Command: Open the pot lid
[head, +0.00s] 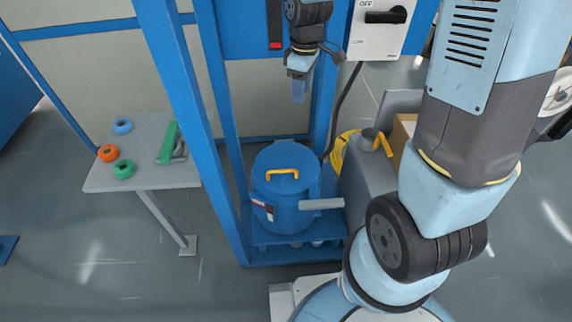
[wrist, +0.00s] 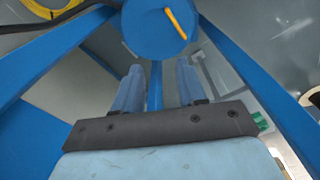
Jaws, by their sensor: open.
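The blue pot (head: 288,215) stands upright on a low blue shelf inside the blue frame in the head view. Its round blue lid (head: 285,165) lies on top, with a yellow bar handle (head: 282,173). My gripper (head: 298,92) hangs above and apart from the pot, pointing down. In the wrist view the two fingers of my gripper (wrist: 157,90) are spread with nothing between them. The lid (wrist: 150,28) and its yellow handle (wrist: 180,24) show beyond the fingertips, at the top of that view.
Blue frame posts (head: 185,110) stand left and right of the pot. A grey bar (head: 321,204) sticks out from the pot's right side. A grey canister (head: 368,185) stands at right. A side table (head: 148,180) with coloured rolls stands at left. A switch box (head: 378,28) is above.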

